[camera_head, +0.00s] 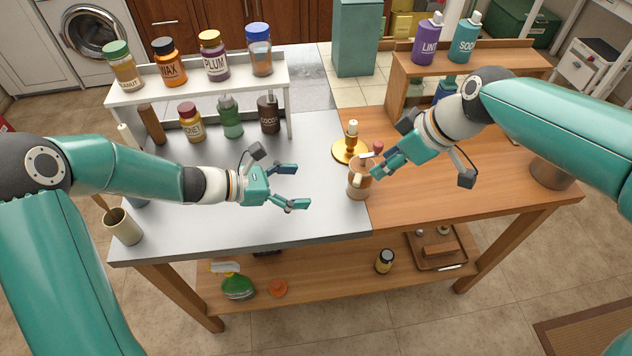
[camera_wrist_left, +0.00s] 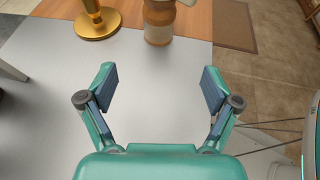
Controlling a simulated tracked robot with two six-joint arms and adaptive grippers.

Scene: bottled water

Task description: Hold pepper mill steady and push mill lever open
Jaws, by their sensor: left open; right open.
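The pepper mill (camera_head: 358,183) is a brown, tan-banded upright body on the table, near the seam between the grey and wooden tops. Its lower part also shows at the top of the left wrist view (camera_wrist_left: 158,22). My left gripper (camera_head: 298,187) is open and empty, to the left of the mill and apart from it. In the left wrist view its two fingers (camera_wrist_left: 158,88) are spread with bare grey table between them. My right gripper (camera_head: 379,167) is open at the mill's upper right and partly covers its top. I cannot tell whether it touches the mill. The lever is not clearly visible.
A brass candlestick (camera_head: 349,147) with a white candle stands just behind the mill. A white shelf (camera_head: 200,88) with several jars is at the back left, a wooden shelf (camera_head: 470,67) with bottles at the back right. The grey top (camera_head: 250,225) in front is clear.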

